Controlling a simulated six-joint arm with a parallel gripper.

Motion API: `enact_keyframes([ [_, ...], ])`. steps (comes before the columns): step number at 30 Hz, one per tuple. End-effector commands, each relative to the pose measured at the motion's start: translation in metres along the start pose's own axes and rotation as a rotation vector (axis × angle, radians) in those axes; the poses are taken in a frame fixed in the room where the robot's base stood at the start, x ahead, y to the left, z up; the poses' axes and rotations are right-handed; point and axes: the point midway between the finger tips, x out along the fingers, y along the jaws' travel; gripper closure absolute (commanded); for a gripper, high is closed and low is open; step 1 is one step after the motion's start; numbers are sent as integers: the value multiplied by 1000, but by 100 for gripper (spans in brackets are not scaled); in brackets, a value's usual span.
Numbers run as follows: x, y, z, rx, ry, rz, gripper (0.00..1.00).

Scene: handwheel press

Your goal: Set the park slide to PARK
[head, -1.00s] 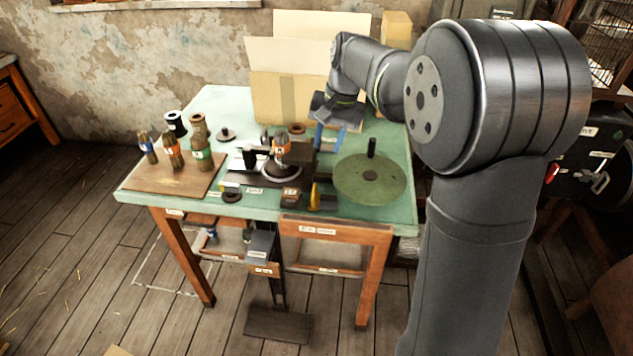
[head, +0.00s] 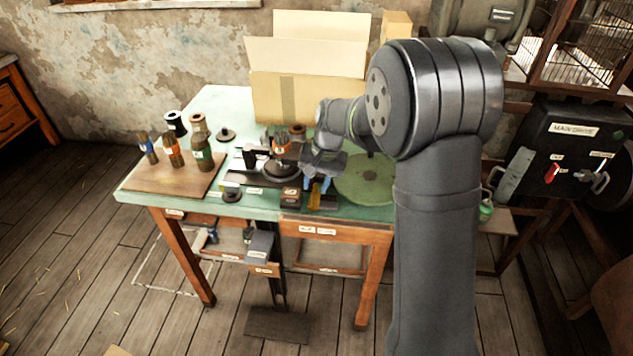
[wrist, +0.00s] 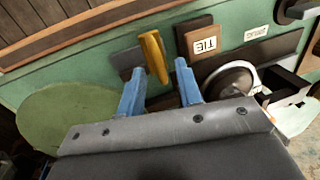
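No PARK lettering is readable, so I cannot tell for sure which part is the park slide. A yellow handle (head: 314,198) stands on a dark plate near the table's front edge, and it shows in the wrist view (wrist: 152,55). My gripper (head: 317,184) is just behind and above this handle. In the wrist view, its blue fingers (wrist: 160,66) are spread apart with the handle ahead of the gap, nearer the left finger. I cannot tell whether a finger touches it. Nothing is held.
A block marked TIE (wrist: 208,44) sits close beside the handle. A green turntable disc (head: 365,182) lies on the other side. The press with its bottle (head: 281,147) is to the left in the head view. Several bottles stand on a wooden board (head: 150,181).

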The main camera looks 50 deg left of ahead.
Motion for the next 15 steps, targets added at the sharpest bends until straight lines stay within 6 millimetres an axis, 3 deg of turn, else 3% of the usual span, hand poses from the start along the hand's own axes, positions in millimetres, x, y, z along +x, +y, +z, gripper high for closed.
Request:
enact_keyframes([
  [3,0,0,0,0,0,0,70],
  [8,0,0,0,0,0,0,100],
  [15,-1,1,0,0,0,0,100],
])
